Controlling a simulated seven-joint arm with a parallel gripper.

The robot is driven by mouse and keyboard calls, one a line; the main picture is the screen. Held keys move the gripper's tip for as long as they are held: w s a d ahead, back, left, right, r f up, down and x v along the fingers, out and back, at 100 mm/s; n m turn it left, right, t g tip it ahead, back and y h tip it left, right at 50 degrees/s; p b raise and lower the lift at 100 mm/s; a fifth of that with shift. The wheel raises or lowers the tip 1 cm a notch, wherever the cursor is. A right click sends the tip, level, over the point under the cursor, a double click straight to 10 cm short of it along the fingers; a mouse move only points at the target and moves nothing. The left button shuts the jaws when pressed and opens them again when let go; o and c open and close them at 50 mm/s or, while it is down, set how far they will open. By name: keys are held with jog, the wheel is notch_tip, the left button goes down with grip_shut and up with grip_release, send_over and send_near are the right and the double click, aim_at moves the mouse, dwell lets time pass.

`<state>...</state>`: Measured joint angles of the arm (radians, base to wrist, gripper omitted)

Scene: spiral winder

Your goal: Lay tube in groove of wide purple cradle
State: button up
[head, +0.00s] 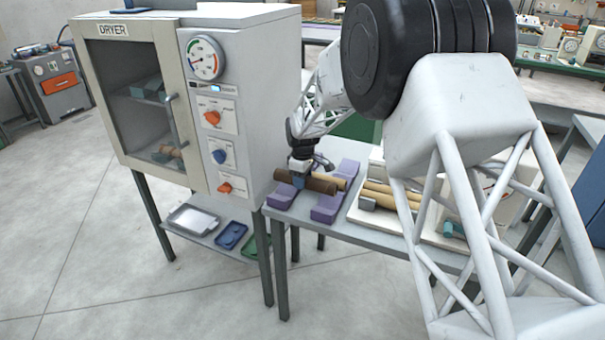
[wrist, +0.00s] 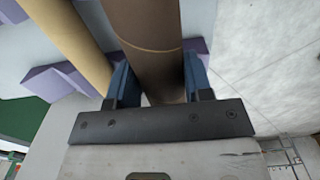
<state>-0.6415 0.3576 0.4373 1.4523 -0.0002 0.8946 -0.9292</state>
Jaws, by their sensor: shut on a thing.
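A dark brown tube (head: 321,186) is held level over the purple cradle on the table. My gripper (head: 299,178) is shut on it near its left end, from above. In the wrist view the tube (wrist: 153,35) runs between the two blue fingers of my gripper (wrist: 155,80). The purple cradle shows as a left block (head: 282,196) and a longer right block (head: 327,210). Purple blocks (wrist: 57,88) also show beneath the tubes in the wrist view. A tan tube (head: 333,180) lies across the cradle beside the brown one. I cannot tell whether the brown tube touches the groove.
A pale tray (head: 352,215) with several tan tubes (head: 380,196) stands right of the cradle. The dryer cabinet (head: 214,110) rises close on the left. The tan tube (wrist: 75,40) lies left of my fingers in the wrist view. The table's front edge is near.

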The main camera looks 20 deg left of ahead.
jog(key=shift+f, duration=2.4)
jog(key=o, duration=1)
jog(key=shift+r, duration=0.1)
jog(key=shift+r, duration=3.8)
jog(key=shift+r, duration=0.1)
jog(key=shift+r, duration=3.4)
